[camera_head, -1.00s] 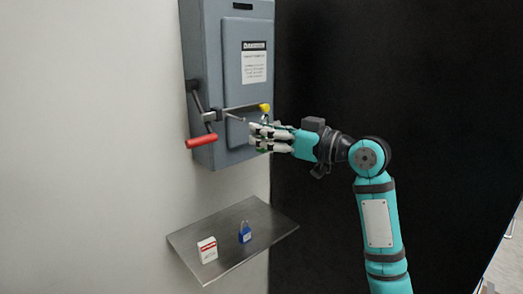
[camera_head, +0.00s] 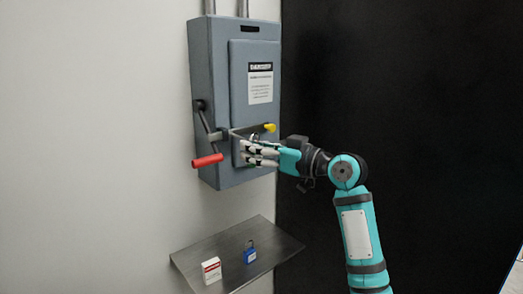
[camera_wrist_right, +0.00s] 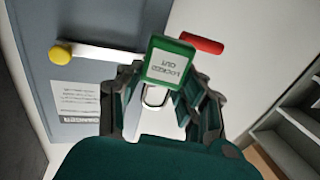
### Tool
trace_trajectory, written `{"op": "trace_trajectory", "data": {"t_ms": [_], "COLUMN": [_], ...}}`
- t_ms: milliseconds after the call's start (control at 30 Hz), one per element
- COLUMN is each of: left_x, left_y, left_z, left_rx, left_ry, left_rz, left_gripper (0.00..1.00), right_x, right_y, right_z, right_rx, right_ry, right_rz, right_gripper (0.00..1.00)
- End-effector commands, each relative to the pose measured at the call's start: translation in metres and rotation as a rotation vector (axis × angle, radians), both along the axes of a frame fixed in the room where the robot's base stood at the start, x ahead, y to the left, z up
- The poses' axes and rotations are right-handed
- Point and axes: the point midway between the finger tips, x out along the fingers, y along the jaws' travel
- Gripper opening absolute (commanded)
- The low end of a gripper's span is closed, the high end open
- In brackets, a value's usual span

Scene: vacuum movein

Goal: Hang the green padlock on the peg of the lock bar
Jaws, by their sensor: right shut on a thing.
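The green padlock (camera_wrist_right: 172,62) shows in the right wrist view, held between the fingers of my right gripper (camera_wrist_right: 160,100). Its labelled face is toward the camera, and its metal shackle (camera_wrist_right: 153,97) shows below the body. In the head view my right gripper (camera_head: 250,152) is in front of the grey box, just below the lock bar (camera_head: 243,130); its fingers hide the padlock there. The bar has a yellow knob (camera_head: 270,127) and also shows in the wrist view (camera_wrist_right: 105,52). I cannot make out the peg or whether the padlock touches it. My left gripper is out of view.
The grey box (camera_head: 258,115) is on the wall, with a red-handled lever (camera_head: 207,160) at its lower left. Space between gripper and shelf is clear.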

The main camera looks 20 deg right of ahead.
Motion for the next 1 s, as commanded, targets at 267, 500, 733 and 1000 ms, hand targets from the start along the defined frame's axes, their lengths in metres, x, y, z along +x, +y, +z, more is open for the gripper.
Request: {"op": "trace_trajectory", "data": {"t_ms": [267,500,733,1000], "left_x": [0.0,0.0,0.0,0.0], "left_y": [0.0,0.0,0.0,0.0], "left_z": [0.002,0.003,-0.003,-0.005], "left_rx": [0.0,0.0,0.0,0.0], "left_ry": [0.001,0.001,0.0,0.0], "left_rz": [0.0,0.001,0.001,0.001], "left_gripper": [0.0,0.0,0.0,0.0], "right_x": [0.016,0.029,0.038,0.04], "right_y": [0.006,0.012,0.014,0.015], "right_z": [-0.001,-0.002,-0.01,-0.013], "right_rx": [0.001,0.002,0.0,0.0], "right_ry": [0.0,0.001,0.0,-0.002], "right_rz": [0.001,0.002,0.0,-0.001], "right_gripper": [0.0,0.0,0.0,0.0]}}
